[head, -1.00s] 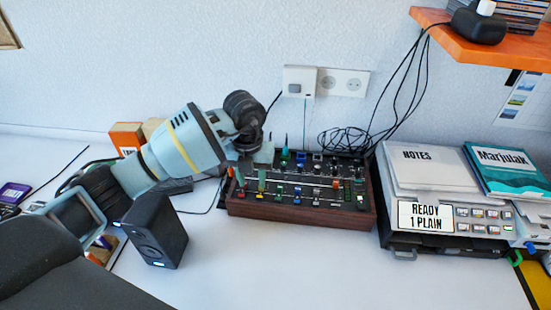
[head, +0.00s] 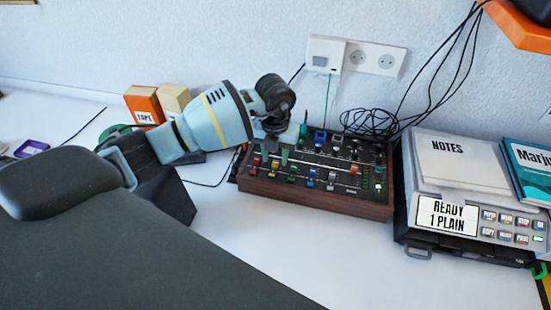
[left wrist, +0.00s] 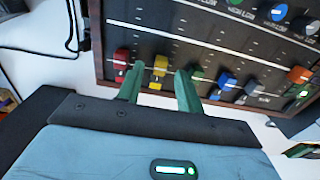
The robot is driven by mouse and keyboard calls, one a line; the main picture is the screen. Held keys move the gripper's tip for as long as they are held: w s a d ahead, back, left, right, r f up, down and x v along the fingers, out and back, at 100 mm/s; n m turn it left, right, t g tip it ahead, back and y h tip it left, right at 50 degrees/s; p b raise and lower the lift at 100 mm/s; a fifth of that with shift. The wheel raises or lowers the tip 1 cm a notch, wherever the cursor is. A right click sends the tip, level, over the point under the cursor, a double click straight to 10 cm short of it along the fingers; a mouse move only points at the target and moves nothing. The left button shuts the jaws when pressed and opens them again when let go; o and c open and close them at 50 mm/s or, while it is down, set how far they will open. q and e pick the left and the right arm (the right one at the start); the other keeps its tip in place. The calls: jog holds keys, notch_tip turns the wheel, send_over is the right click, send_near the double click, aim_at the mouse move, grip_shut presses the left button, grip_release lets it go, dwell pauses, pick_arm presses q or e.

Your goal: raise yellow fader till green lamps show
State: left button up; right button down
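The mixer (head: 318,203) is a dark panel in a brown wooden case, standing on the white desk. In the left wrist view, the yellow fader (left wrist: 160,65) sits low on the panel (left wrist: 225,47), between a red fader (left wrist: 121,60) and a green one. My left gripper (left wrist: 160,76) has green fingers, one on each side of the yellow cap, with gaps visible; it is open. Whether either finger touches the cap is unclear. The marks above the fader look dark. In the head view my left gripper (head: 279,142) is over the mixer's left end and hides part of it.
A grey machine (head: 447,218) reading "READY 1 PLAIN" stands right of the mixer. Orange and tan boxes (head: 143,105) stand behind my left arm. Black cables (head: 370,123) lie behind the mixer. An orange shelf (head: 520,28) hangs at upper right.

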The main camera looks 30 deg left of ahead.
pick_arm(q)
jog(key=shift+f, duration=0.95)
grip_shut()
